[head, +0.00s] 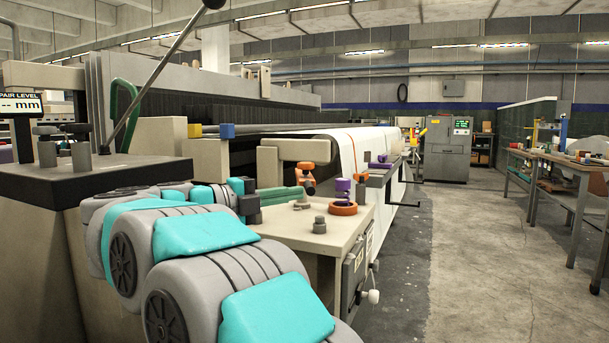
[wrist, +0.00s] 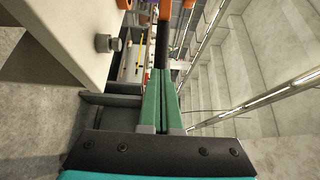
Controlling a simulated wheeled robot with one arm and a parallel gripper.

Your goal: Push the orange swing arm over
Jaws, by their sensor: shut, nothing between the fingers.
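An orange part, which looks like the swing arm (head: 306,167), stands at the near end of the loom, just past my fingertips in the head view. In the wrist view an orange piece (wrist: 165,9) on a dark rod shows straight ahead of the fingertips. My gripper (head: 302,193) has green fingers, held level and pointing right toward the orange part. In the wrist view my gripper (wrist: 162,74) has its two fingers together with nothing between them. Whether the fingertips touch the orange part, I cannot tell.
A beige ledge (head: 290,228) holds an orange ring (head: 343,208) with a purple knob (head: 343,186) and a grey knob (head: 319,225). A white fabric sheet (head: 365,148) covers the loom behind. The aisle floor (head: 480,260) on the right is clear, with a workbench (head: 570,165) beyond.

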